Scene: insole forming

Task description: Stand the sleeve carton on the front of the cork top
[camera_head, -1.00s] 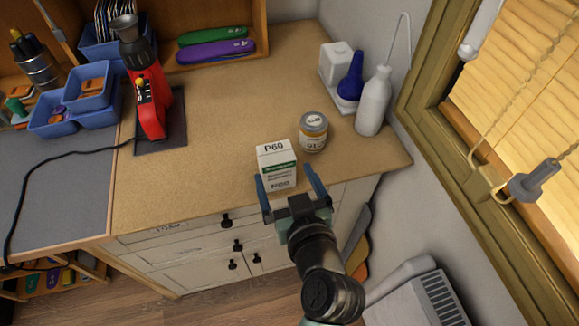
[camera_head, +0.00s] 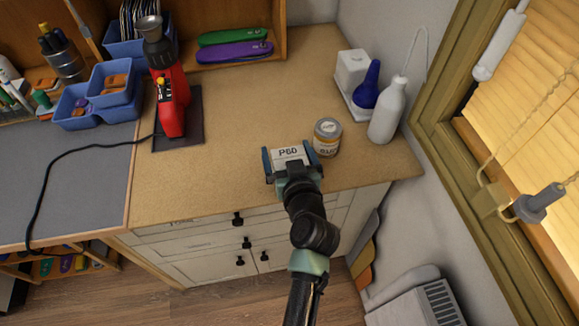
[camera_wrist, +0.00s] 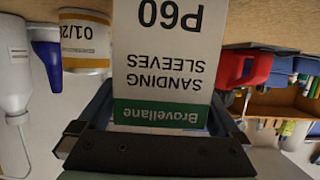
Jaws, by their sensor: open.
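The sleeve carton (camera_head: 290,153) is a white box marked P60. It appears to stand on the cork top (camera_head: 240,110) near its front edge. In the head view only its top shows; my gripper hides the rest. In the wrist view the carton (camera_wrist: 168,45) appears upside down, with "Sanding Sleeves" and a green band. My gripper (camera_head: 289,149) is open, with one finger on each side of the carton. In the wrist view the gripper (camera_wrist: 160,115) lies across the carton's green-band end. I cannot tell whether either finger touches it.
A lidded jar (camera_head: 327,138) stands close to the right of the carton. A white bottle (camera_head: 387,112) and a blue bulb (camera_head: 368,88) are farther back right. A red tool (camera_head: 172,100) stands on a dark mat at left. The cork between is clear.

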